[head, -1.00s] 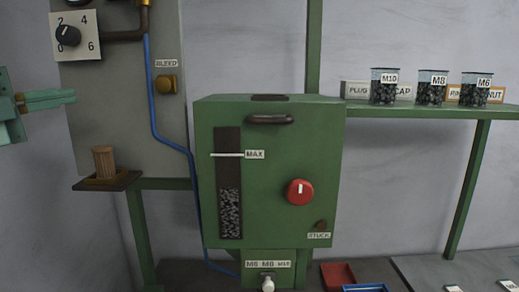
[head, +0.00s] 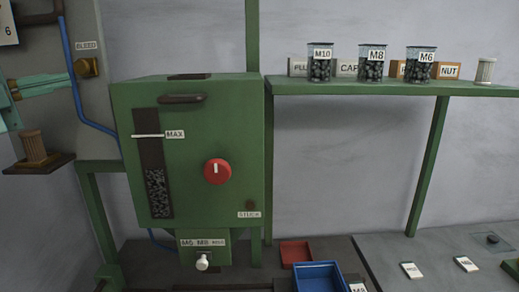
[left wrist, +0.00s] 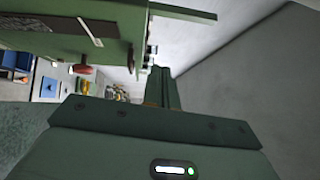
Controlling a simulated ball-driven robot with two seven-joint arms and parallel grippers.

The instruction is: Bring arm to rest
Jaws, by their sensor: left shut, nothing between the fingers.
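My left gripper (head: 62,84) comes in from the left edge in the head view. Its teal fingers are closed together with nothing between them. They point right and appear just left of the brass BLEED knob (head: 88,68); I cannot tell whether they touch it. In the left wrist view, my left gripper (left wrist: 160,88) shows as dark green fingers beyond the wrist body, with the green machine to the upper left. My right gripper is not in view.
The green hopper machine (head: 195,120) with a red dial (head: 217,171) stands centre-left. A green shelf (head: 390,89) holds jars and labelled boxes. A brown filter (head: 34,147) stands on a small ledge below my left gripper. Red (head: 295,252) and blue (head: 320,272) trays lie low down.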

